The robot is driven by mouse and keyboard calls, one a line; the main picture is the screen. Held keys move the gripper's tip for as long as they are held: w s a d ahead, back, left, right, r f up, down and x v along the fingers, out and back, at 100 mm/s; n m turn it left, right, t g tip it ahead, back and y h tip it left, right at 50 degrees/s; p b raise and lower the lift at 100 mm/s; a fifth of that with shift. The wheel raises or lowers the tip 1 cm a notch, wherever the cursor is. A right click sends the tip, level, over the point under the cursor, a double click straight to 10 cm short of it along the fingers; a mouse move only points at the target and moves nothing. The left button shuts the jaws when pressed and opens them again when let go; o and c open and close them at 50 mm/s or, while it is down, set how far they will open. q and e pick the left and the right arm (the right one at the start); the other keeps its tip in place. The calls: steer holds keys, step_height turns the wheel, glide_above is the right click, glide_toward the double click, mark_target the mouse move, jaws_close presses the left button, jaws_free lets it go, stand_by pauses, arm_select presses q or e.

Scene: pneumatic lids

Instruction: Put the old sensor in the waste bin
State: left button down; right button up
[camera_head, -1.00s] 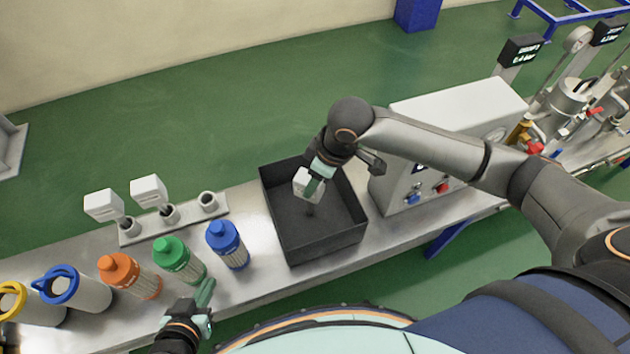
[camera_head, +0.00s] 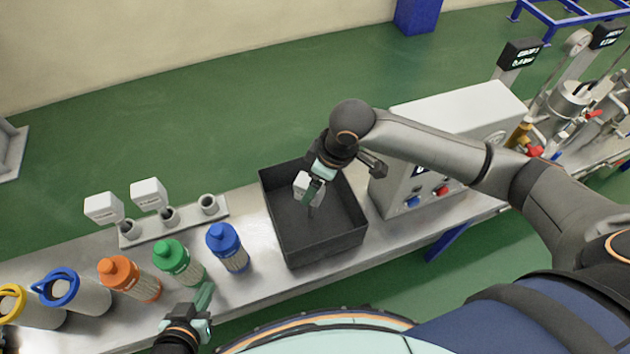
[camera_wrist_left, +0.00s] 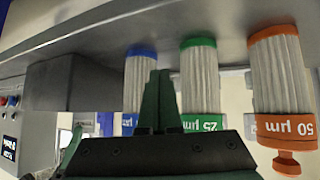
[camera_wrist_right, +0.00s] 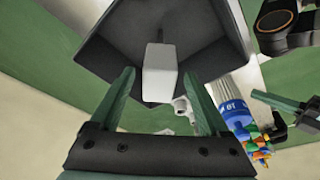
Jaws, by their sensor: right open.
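The old sensor, a white block with a thin dark stem (camera_head: 303,184), is inside the mouth of the dark open waste bin (camera_head: 345,240), stem downward. My right gripper (camera_head: 313,188) reaches down into the bin above it. In the right wrist view the sensor (camera_wrist_right: 160,73) shows between the widely spread fingers, with gaps on both sides. Whether it touches the bin floor I cannot tell. My left gripper (camera_head: 205,302) is low in front of the filters; its fingers (camera_wrist_left: 160,100) are together with nothing visible between them.
Blue (camera_head: 228,248), green (camera_head: 180,262) and orange (camera_head: 130,280) filters stand left of the bin. Behind them a rack (camera_head: 185,216) holds two white sensors (camera_head: 149,193). A grey control box (camera_head: 420,190) with buttons stands right of the bin.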

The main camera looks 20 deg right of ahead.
steer(key=p+v, duration=0.3)
steer(key=v, duration=0.8)
steer(key=shift+r, duration=0.3)
stand_by(0.8)
